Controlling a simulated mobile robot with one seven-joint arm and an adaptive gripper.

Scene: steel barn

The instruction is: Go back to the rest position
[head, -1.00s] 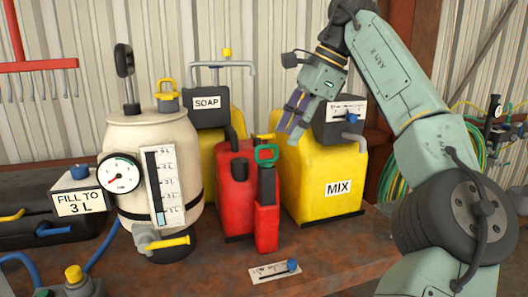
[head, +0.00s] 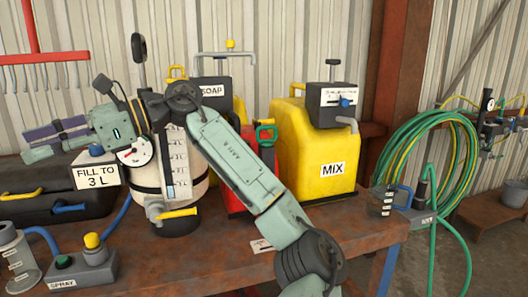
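My gripper (head: 28,146) is at the far left, raised above the black case and pointing left. Its two fingers look apart, with nothing seen between them. My arm reaches across the middle of the view, in front of the cream tank (head: 182,205) and the red jug (head: 232,188), and hides parts of both. The round gauge and the "FILL TO 3 L" box (head: 95,178) are just below and right of the gripper.
The rusty bench (head: 205,262) carries a yellow MIX can (head: 295,165), the soap dispenser (head: 212,90), the black case (head: 30,205) and a spray box (head: 85,268). A green hose coil (head: 395,150) hangs at the right. The bench front is mostly clear.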

